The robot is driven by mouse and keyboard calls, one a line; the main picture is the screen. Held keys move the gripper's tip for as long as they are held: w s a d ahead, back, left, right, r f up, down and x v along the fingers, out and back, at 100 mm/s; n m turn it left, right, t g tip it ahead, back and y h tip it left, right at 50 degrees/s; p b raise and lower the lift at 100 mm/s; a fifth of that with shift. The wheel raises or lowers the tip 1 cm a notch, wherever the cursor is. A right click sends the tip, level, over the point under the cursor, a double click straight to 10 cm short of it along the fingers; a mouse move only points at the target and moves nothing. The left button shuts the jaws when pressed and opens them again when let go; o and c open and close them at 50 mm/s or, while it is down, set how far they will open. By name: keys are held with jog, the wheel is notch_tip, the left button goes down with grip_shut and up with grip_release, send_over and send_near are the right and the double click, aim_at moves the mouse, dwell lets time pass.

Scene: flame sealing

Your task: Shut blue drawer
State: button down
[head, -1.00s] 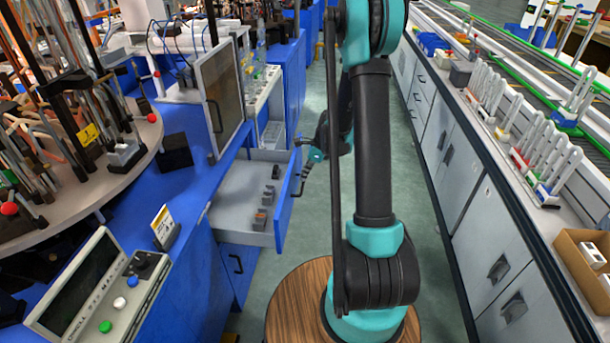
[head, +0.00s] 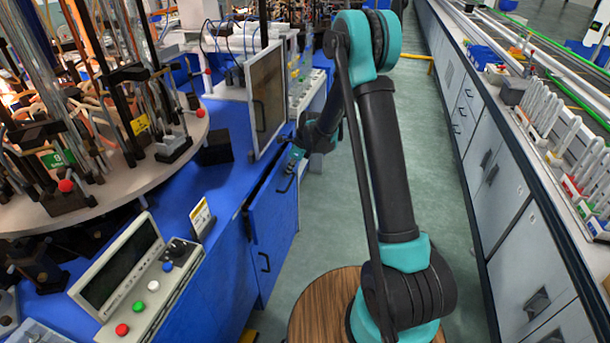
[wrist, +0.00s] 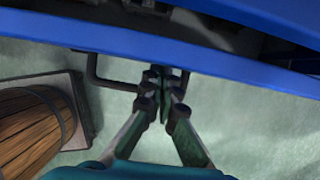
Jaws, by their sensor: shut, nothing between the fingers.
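In the head view my gripper (head: 294,158) is small and partly hidden.
A control box with buttons (head: 150,285) and a framed panel (head: 266,97) stand on the blue counter. A round rack table (head: 120,185) is at the left. A white cabinet row (head: 500,200) lines the right.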

aim_at(279, 169)
jog(key=shift+w+a, duration=0.3)
jog(key=shift+a, duration=0.65)
jog(key=shift+w+a, duration=0.3)
jog(key=shift+a, duration=0.7)
